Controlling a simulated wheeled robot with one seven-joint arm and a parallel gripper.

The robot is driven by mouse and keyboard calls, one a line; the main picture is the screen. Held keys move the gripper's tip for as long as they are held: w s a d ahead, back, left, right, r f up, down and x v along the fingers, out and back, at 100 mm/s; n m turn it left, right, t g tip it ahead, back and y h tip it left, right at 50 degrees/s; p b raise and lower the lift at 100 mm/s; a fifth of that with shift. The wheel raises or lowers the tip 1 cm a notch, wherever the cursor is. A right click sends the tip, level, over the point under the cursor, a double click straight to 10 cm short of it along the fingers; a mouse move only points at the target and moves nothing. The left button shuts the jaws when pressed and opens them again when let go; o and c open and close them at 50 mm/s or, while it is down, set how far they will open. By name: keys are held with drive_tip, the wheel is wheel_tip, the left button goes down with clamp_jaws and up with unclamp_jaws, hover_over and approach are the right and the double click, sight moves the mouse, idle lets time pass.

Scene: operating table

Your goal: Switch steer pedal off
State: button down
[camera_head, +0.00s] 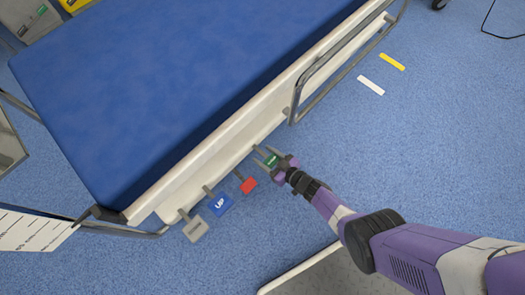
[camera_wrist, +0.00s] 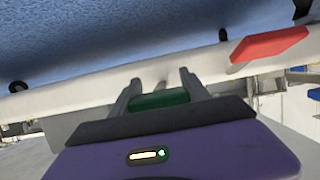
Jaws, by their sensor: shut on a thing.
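The green pedal (camera_head: 271,161) is at the side of the operating table (camera_head: 165,190), the farthest right in a row of pedals. My gripper (camera_head: 266,155) is at this pedal, with one finger on either side of it. In the wrist view the green pedal (camera_wrist: 158,100) lies between the two fingers (camera_wrist: 158,88), and the gripper is shut on it. The pedal's lettering cannot be read. The frames do not show clearly which pedal is the steer pedal, but the green one is held.
A red pedal (camera_head: 247,185), a blue pedal marked UP (camera_head: 220,204) and a grey pedal (camera_head: 196,229) stand to the left along the table side. The red pedal (camera_wrist: 268,46) is close beside my gripper. A metal side rail (camera_head: 340,72) is above right. Blue floor lies open at right.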

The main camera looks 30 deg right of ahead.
sight(275, 163)
drive_tip(key=shift+s+f, duration=0.15)
drive_tip(key=shift+s, duration=0.4)
drive_tip(key=c, duration=1)
unclamp_jaws()
drive_tip(key=o, duration=0.4)
drive_tip(key=shift+o, duration=0.4)
drive_tip(key=shift+w+d, duration=0.1)
drive_tip(key=shift+r, duration=0.2)
drive_tip(key=p+v, duration=0.4)
drive_tip(key=v, duration=0.2)
drive_tip(key=shift+s+d+r, duration=0.15)
drive_tip(key=shift+s+r, duration=0.05)
drive_tip(key=shift+s, duration=0.05)
drive_tip(key=shift+s+d, duration=0.15)
drive_tip(key=shift+s, duration=0.55)
